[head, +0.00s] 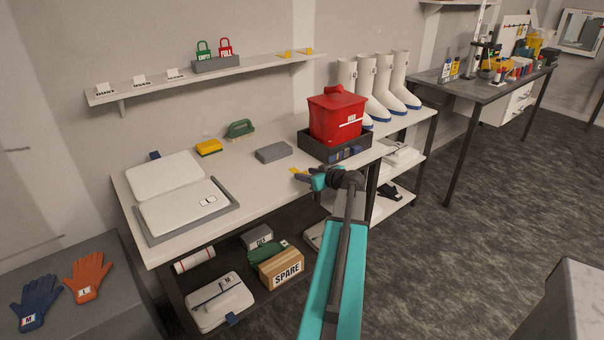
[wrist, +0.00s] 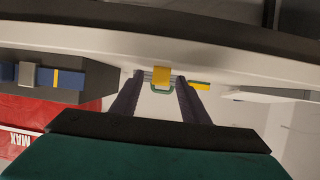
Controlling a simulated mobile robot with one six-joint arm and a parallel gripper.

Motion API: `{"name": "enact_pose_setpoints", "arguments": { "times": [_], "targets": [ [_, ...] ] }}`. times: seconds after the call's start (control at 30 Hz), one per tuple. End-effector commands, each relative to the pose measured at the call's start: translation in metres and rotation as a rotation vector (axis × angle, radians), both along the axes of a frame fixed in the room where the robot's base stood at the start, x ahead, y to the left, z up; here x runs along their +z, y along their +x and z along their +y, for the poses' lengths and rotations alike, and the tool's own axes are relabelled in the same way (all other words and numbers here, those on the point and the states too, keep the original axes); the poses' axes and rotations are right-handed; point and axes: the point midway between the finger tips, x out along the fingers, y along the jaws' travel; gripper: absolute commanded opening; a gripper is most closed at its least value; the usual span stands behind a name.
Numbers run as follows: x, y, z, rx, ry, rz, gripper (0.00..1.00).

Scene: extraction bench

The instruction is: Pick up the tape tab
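A small yellow tape tab (head: 297,170) sits at the front edge of the white bench, just beyond my gripper (head: 309,177) in the head view. In the wrist view the yellow tab (wrist: 161,76) lies between the two dark fingertips of my gripper (wrist: 160,78). The fingers are apart, with a gap on either side of the tab. I cannot tell how far the tab is from the fingertips in depth.
A red bin (head: 338,115) stands in a dark tray (head: 336,151) close to the right of my gripper. A grey block (head: 273,152), a green brush (head: 240,128) and a yellow sponge (head: 209,147) lie farther back.

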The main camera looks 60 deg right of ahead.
Motion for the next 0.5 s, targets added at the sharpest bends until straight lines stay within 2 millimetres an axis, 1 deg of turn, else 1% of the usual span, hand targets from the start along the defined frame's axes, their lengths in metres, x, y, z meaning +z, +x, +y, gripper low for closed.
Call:
{"name": "enact_pose_setpoints", "arguments": {
  "times": [0.03, 0.17, 0.2, 0.23, 0.5],
  "targets": [
    [0.0001, 0.0001, 0.0001, 0.000, 0.000, 0.000, 0.32],
    [0.0001, 0.0002, 0.0002, 0.000, 0.000, 0.000, 0.10],
    [0.0001, 0.0003, 0.0002, 0.000, 0.000, 0.000, 0.03],
    [0.0001, 0.0003, 0.0003, 0.000, 0.000, 0.000, 0.01],
    [0.0001, 0.0005, 0.0004, 0.001, 0.000, 0.000, 0.01]
  ]
}}
